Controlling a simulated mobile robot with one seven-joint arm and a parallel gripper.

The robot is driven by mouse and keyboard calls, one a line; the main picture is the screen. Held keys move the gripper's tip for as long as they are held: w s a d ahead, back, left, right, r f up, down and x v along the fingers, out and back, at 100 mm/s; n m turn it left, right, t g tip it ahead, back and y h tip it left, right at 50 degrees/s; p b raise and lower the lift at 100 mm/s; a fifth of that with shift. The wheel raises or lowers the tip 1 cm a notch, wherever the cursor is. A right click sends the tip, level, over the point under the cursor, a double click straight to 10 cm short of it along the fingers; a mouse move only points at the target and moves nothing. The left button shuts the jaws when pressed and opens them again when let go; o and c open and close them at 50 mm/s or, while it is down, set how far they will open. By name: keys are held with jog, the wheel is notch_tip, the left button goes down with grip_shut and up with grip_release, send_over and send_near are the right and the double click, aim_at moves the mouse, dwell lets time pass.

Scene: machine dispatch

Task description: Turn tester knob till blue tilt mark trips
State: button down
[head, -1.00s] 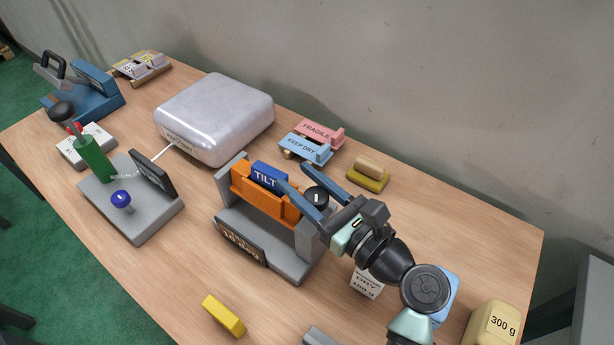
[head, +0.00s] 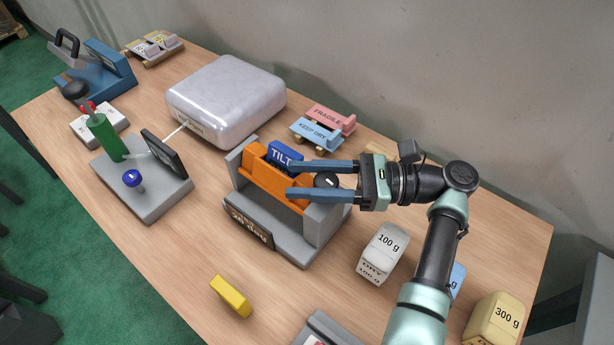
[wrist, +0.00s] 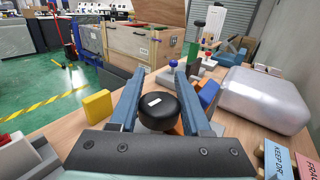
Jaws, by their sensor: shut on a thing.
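The tilt tester is a grey stand (head: 285,243) with an orange cradle (head: 268,182) between its uprights. A blue block marked TILT (head: 284,156) sits in the cradle and looks upright. The black round knob (head: 327,180) with a white line is at the tester's right end. My gripper (head: 290,180) reaches in from the right, its two blue fingers on either side of the knob. In the wrist view my gripper (wrist: 159,78) is shut on the knob (wrist: 167,112), whose white line shows on its face. The fingers partly hide the cradle and block in the head view.
A placard (head: 248,228) is on the tester's front. A white 100 g block (head: 383,252) stands right of it, a yellow block (head: 231,297) in front. A silver box (head: 226,102) and KEEP DRY (head: 315,134) and FRAGILE (head: 330,117) blocks are behind.

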jog(key=g+b, duration=0.1)
jog(key=f+n+g+b, duration=0.1)
jog(key=b, duration=0.1)
jog(key=shift+s+d+n, duration=0.1)
jog(key=shift+s+n, duration=0.1)
jog(key=shift+n, duration=0.1)
jog(key=n+g+b, duration=0.1)
jog(key=b, duration=0.2)
jog(key=n+g+h+b, duration=0.1)
jog(key=g+b, duration=0.1)
jog(key=b, duration=0.1)
jog(key=shift+s+b, duration=0.25)
jog(key=shift+b, duration=0.15)
jog(key=shift+s+n+g+b, duration=0.1)
jog(key=shift+n+g+b, duration=0.2)
jog(key=shift+g+b, duration=0.6)
jog(key=shift+s+r+n+h+b, duration=0.1)
jog(key=shift+r+n+h+b, duration=0.25)
jog(key=shift+b, duration=0.7)
jog(key=shift+g, duration=0.3)
jog(key=shift+c, duration=1.8)
grip_release()
jog(key=shift+r, duration=0.1)
